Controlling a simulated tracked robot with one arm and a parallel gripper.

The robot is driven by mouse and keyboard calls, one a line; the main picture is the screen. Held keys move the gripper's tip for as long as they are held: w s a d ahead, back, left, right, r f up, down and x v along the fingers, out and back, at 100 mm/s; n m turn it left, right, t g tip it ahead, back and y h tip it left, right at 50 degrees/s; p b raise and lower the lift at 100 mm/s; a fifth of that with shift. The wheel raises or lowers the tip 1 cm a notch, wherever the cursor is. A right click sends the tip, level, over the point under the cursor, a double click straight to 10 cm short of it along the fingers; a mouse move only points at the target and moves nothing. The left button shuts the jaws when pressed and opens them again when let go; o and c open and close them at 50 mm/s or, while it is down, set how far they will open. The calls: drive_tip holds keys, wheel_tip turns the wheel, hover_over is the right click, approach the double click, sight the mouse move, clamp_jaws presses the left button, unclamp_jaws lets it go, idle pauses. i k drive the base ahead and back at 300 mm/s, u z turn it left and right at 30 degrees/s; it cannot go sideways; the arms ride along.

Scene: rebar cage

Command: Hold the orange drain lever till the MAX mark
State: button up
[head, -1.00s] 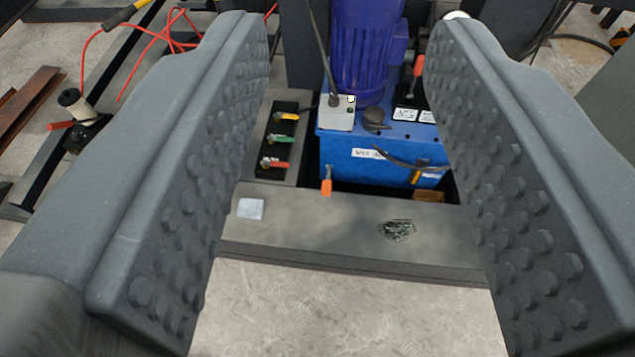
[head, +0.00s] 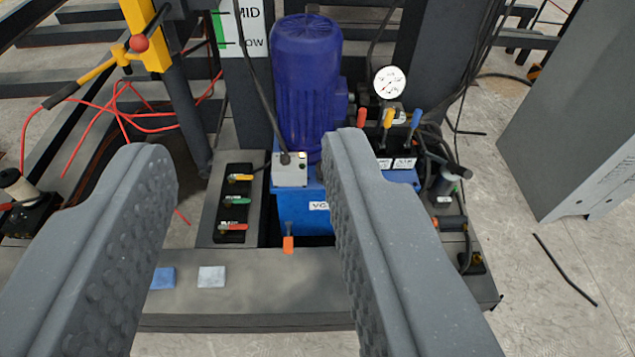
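The orange drain lever (head: 288,244) hangs at the lower front of the blue tank (head: 300,228), pointing down above the grey base plate. My gripper (head: 250,158) is open and empty. Its two grey, studded fingers stand wide apart, and the lever shows in the gap between them, nearer the right finger and apart from both. The right finger hides the right part of the tank front. No MAX mark can be read in this view.
A purple-blue motor (head: 306,85) stands on the tank. Yellow, green and red valve handles (head: 235,200) sit left of it. A gauge (head: 389,83) and upright levers (head: 388,118) stand right. Blue (head: 162,278) and white (head: 211,276) pads lie on the base plate.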

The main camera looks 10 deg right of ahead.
sight(288, 241)
drive_tip(key=k, duration=0.65)
drive_tip(key=z, duration=0.65)
drive_tip(key=i, duration=1.85)
drive_tip(key=u, duration=0.4)
